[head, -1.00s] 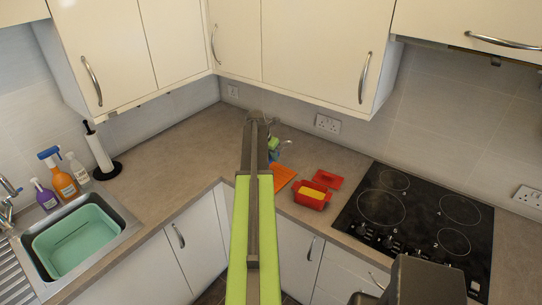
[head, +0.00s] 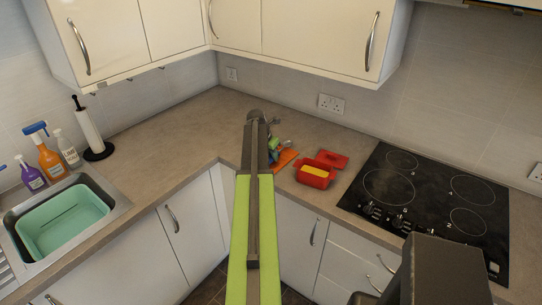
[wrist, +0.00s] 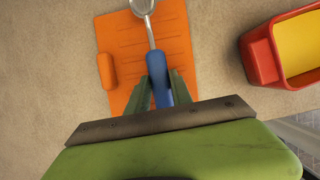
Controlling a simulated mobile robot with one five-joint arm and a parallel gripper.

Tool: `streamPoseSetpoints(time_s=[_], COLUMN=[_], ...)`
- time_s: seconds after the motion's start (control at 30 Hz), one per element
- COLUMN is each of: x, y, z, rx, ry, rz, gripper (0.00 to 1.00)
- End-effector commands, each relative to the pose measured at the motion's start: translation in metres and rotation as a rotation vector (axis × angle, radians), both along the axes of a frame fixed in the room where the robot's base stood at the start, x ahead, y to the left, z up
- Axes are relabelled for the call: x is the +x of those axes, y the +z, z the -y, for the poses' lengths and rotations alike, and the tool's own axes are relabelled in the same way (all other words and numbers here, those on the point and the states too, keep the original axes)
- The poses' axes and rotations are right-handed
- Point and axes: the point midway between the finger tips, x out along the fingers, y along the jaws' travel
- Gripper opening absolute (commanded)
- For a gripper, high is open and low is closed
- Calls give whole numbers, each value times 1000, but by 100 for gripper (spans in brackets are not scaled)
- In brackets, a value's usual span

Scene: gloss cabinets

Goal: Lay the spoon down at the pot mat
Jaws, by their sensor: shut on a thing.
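The spoon (wrist: 157,72) has a blue handle and a metal bowl. My gripper (wrist: 163,82) is shut on the blue handle. In the wrist view the bowl points away, toward the top edge, and the spoon shows over the orange pot mat (wrist: 177,36). I cannot tell whether the spoon touches the mat. In the head view my arm partly hides the mat (head: 287,156), and the gripper (head: 274,146) and spoon show small just behind the arm.
A red container with yellow inside (head: 315,173) stands right of the mat, with a red lid (head: 332,159) behind it. A small orange piece (wrist: 106,71) lies at the mat's left edge. The black hob (head: 420,200) is farther right.

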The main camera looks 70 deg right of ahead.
Motion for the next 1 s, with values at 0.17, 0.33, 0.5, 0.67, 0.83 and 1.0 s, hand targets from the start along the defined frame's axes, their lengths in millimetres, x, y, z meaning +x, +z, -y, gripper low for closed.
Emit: streamPoseSetpoints(time_s=[0.17, 0.33, 0.5, 0.67, 0.83, 1.0], x=[0, 0, 0, 0, 1, 1], y=[1, 1, 1, 1, 1, 1], z=[0, 0, 0, 0, -1, 0], rx=[0, 0, 0, 0, 0, 0], ry=[0, 0, 0, 0, 1, 1], rz=[0, 0, 0, 0, 1, 1], gripper=[0, 0, 41, 52, 55, 74])
